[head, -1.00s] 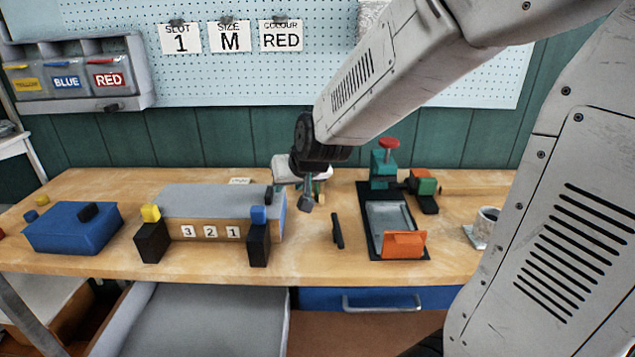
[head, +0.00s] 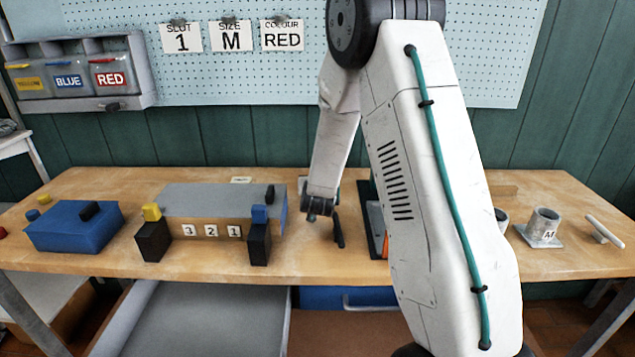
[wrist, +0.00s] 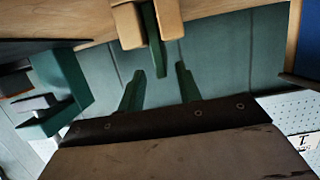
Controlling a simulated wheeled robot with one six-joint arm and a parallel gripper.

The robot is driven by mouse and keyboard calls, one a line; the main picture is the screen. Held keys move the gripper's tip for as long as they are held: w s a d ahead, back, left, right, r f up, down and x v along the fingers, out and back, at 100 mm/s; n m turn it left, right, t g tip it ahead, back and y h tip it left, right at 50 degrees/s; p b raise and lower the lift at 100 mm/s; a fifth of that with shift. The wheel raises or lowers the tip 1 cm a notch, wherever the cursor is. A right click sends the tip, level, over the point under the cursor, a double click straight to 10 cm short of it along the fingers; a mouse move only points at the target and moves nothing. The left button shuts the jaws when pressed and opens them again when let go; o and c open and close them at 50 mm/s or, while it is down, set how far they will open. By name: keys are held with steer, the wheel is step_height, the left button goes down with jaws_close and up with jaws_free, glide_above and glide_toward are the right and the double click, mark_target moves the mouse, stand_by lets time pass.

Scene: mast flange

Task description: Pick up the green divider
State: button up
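The green divider (wrist: 152,38) shows in the wrist view as a thin dark green strip between two tan wooden blocks (wrist: 128,24). Its free end sticks out toward my gripper. My gripper (wrist: 158,82) has two green fingers, spread apart with empty space between them. In the picture the divider's free end lies at the gap between the fingertips; I cannot tell the depth between them. In the head view my wrist (head: 318,204) is low over the bench, and I cannot make out the divider there.
A grey-topped box with number tiles (head: 212,230) stands left of my wrist. A black bar (head: 338,231) lies close to its right. A teal fixture (wrist: 58,92) is at the left in the wrist view.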

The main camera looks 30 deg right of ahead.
steer(key=x, duration=0.4)
steer(key=shift+w+a+f, duration=0.1)
steer(key=shift+w, duration=0.15)
jaws_close()
